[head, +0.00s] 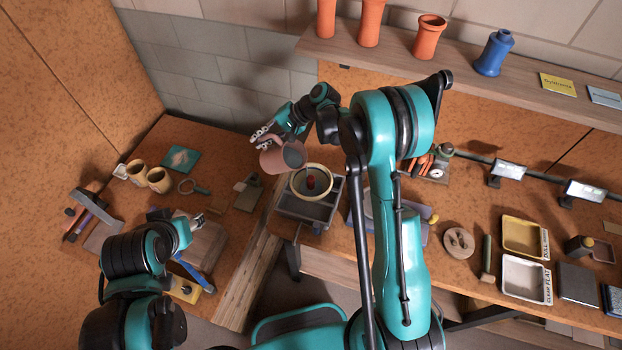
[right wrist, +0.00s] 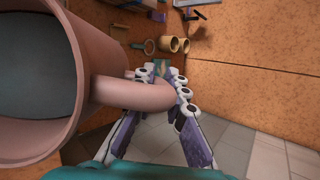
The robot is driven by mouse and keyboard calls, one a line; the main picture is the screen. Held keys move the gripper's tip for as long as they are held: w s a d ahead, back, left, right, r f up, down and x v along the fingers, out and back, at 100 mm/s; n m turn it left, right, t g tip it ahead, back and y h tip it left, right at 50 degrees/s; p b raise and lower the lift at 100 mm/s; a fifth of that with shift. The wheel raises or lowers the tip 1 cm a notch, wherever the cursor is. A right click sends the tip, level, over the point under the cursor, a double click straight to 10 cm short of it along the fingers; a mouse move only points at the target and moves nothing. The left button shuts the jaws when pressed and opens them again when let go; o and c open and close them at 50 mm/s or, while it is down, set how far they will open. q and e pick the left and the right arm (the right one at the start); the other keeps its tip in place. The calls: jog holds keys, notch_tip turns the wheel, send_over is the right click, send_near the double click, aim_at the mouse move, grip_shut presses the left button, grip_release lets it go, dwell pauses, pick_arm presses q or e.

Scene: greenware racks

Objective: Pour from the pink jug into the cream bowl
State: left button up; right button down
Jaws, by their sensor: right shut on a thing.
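The pink jug (head: 275,160) is held in the air by my right gripper (head: 265,135). It is tilted, its mouth facing right, close to the upper left rim of the cream bowl (head: 299,190). In the right wrist view the jug (right wrist: 85,30) fills the left side, and the gripper (right wrist: 160,82) is shut on its handle. Its inside looks dark grey; I cannot tell liquid from wall. No stream shows. The bowl sits on a grey stand, with a small red thing inside. My left gripper (head: 185,230) is low over the left table, its fingers unclear.
The left table holds two tan mugs (head: 158,180), a magnifier (head: 194,187) and a teal tile (head: 180,159). Right of the bowl are a yellow tray (head: 522,252) and a white tray (head: 507,290). A shelf (head: 450,60) with orange vases and a blue bottle runs behind.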

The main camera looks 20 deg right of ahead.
jog(key=shift+s+d+r+t+y, duration=0.2)
jog(key=shift+r+t+y, duration=0.15)
jog(key=shift+t+y, duration=0.2)
dwell(2.0)
jog(key=shift+s+d+r+n+t+y, duration=0.1)
jog(key=shift+d+r+n+t+y, duration=0.1)
jog(key=shift+r+y, duration=0.15)
jog(key=shift+s+d+r+n+t+y, duration=0.1)
jog(key=shift+r+n+y, duration=0.1)
jog(key=shift+r, duration=0.2)
dwell(1.9)
jog(key=shift+a, duration=0.1)
